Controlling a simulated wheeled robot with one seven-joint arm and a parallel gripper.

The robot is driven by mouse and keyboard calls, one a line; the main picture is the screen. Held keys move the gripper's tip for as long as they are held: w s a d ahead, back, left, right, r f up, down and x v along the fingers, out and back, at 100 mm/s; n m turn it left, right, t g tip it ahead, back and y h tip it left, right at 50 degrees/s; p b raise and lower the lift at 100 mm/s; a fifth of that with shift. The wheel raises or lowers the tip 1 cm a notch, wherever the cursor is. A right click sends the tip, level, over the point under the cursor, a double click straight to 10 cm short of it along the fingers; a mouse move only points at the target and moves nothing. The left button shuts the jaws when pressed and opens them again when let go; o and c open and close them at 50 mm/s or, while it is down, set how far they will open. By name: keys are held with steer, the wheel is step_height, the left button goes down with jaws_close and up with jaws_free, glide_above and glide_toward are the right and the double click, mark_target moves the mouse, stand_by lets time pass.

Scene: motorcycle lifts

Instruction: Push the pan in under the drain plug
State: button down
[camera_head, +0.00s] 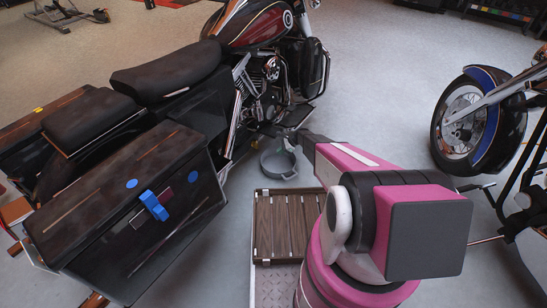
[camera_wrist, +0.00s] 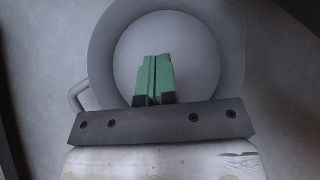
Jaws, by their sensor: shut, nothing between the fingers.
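The pan (camera_head: 279,162) is a grey-green round pan on the floor beside the motorcycle's engine (camera_head: 262,82), in the middle of the head view. In the wrist view the pan (camera_wrist: 112,38) fills the upper middle, with a loop handle (camera_wrist: 76,94) at its left side. My gripper (camera_wrist: 156,58) has green fingers pressed together with nothing between them. They show over the pan's inside in the wrist view. In the head view my gripper (camera_head: 291,143) is at the pan's far right side; I cannot tell whether it touches. The drain plug cannot be made out.
A dark red motorcycle (camera_head: 165,70) with a large black pannier (camera_head: 130,210) stands at left. A wooden slatted board (camera_head: 285,225) lies in front of the pan. A second motorcycle's blue front wheel (camera_head: 475,120) stands at right.

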mark_target(282, 173)
steer(key=s+v, duration=0.1)
steer(key=v, duration=1.1)
steer(key=s+d+f+n+g, duration=0.1)
steer(key=s+d+f, duration=0.25)
steer(key=d, duration=0.25)
steer(key=s+d+f, duration=0.2)
steer(key=d+f, duration=0.3)
steer(key=d, duration=0.2)
steer(key=x, duration=0.9)
steer(key=shift+s+a, duration=0.2)
steer(key=shift+a, duration=0.15)
steer(key=shift+s+a+r, duration=0.1)
steer(key=shift+s+a, duration=0.1)
steer(key=shift+a, duration=0.4)
steer(key=shift+s+a, duration=0.15)
steer(key=shift+a, duration=0.4)
steer(key=shift+s+a, duration=0.1)
steer(key=shift+a, duration=0.55)
steer(key=a, duration=0.2)
steer(key=s+a, duration=0.1)
steer(key=a, duration=0.5)
steer(key=shift+s+a, duration=0.1)
steer(key=shift+s, duration=0.3)
